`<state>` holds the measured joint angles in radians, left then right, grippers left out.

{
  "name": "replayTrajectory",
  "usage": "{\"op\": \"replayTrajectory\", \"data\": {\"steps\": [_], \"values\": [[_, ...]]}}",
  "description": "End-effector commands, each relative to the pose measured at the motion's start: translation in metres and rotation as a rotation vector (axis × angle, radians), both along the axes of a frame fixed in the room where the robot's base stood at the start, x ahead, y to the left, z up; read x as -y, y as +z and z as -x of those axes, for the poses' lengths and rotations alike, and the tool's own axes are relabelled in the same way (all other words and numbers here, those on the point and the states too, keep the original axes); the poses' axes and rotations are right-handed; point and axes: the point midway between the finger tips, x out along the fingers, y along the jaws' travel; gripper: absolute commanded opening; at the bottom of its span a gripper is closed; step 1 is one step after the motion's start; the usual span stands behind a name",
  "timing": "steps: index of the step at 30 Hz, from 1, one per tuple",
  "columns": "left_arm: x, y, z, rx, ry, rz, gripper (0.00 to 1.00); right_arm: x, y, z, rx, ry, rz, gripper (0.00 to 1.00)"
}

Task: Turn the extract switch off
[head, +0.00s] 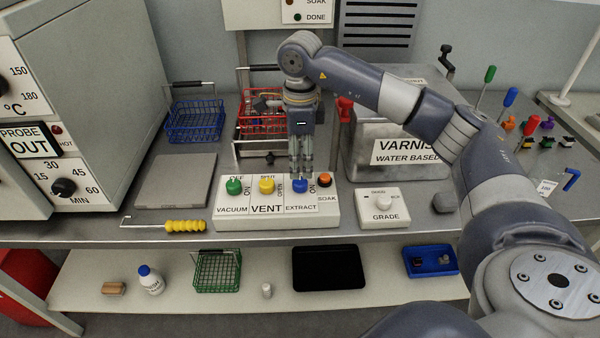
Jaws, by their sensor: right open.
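The extract switch (300,186) is a blue knob on a white control box (277,222), above the label EXTRACT. An ON mark shows at its right; its pointer direction is too small to tell. My right gripper (301,174) points down right at the blue knob, with its fingers open. The fingertips are at or just above the knob's top; I cannot tell whether they touch it. The gripper hides the area behind the knob. My left gripper is not in view.
On the same box are a green vacuum knob (234,186), a yellow vent knob (267,185) and an orange soak button (325,180). A grade box (383,208) stands to the right. A red basket (262,122) and the varnish tank (385,165) stand behind.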

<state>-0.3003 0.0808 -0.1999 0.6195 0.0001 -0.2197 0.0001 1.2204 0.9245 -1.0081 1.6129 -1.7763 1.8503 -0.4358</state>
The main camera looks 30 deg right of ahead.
Motion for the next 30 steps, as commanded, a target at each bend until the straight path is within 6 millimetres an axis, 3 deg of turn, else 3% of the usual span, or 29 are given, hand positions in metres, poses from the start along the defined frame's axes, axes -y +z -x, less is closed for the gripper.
{"op": "replayTrajectory", "data": {"steps": [3,9,30], "values": [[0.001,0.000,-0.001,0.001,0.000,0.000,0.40,0.000,0.025,-0.001,0.003,0.000,0.001,0.51],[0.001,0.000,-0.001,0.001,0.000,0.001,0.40,0.000,0.048,0.000,0.001,0.001,0.000,0.51],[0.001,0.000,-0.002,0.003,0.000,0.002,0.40,0.000,0.052,0.000,-0.001,0.001,0.000,0.51]]}}
